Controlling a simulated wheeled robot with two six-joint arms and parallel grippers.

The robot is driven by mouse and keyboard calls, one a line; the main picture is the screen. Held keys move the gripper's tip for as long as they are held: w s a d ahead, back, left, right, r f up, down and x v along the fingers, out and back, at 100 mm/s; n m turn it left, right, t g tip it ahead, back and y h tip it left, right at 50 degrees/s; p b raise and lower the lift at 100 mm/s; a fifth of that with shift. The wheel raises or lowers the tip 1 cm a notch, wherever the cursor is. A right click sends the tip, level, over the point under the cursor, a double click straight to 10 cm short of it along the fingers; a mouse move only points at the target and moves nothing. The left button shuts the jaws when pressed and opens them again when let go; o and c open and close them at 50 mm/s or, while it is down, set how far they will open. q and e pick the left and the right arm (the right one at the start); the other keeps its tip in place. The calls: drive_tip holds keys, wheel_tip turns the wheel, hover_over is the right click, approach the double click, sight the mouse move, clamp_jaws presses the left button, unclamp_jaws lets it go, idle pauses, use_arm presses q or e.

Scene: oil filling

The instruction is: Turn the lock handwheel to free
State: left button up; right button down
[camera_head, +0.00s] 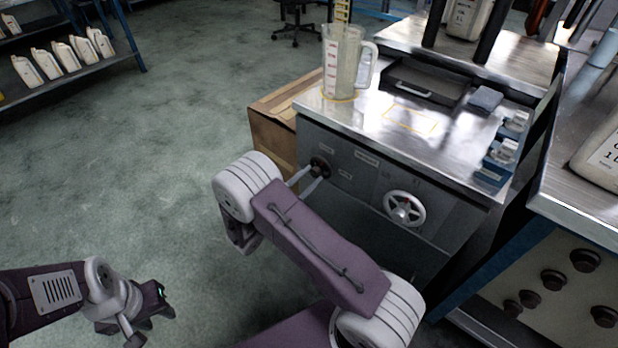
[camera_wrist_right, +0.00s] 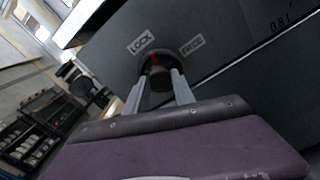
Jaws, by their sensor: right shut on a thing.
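The lock handwheel is a small black knob (camera_head: 319,164) on the dark front panel of the metal-topped cabinet. In the right wrist view the knob (camera_wrist_right: 158,70) has a red mark near its top, close to the LOCK label (camera_wrist_right: 140,43); the FREE label (camera_wrist_right: 191,46) is to its right. My right gripper (camera_head: 311,178) is shut on the knob, one finger on each side. Its fingers (camera_wrist_right: 158,88) also show in the wrist view. My left gripper (camera_head: 158,303) hangs over the floor at the lower left, away from the cabinet; its jaw opening is unclear.
A white spoked handwheel (camera_head: 404,208) is on the same panel, to the right of the knob. A clear measuring jug (camera_head: 342,65) and a black tray (camera_head: 425,84) stand on the cabinet top (camera_head: 385,119). A cardboard-brown box (camera_head: 272,135) is at its left.

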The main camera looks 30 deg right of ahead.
drive_tip(key=m, duration=0.3)
drive_tip(key=shift+f+m, duration=0.1)
drive_tip(key=shift+m, duration=0.3)
drive_tip(key=m+b, duration=0.1)
drive_tip(key=m, duration=0.2)
drive_tip(key=shift+m, duration=0.3)
drive_tip(key=m+b, duration=0.1)
drive_tip(key=m, duration=0.2)
drive_tip(key=shift+f+m, duration=0.1)
drive_tip(key=shift+m, duration=0.2)
drive_tip(key=shift+m+b, duration=1.25)
drive_tip(key=shift+m, duration=0.75)
drive_tip(key=c, duration=1.1)
unclamp_jaws()
drive_tip(key=shift+o, duration=0.2)
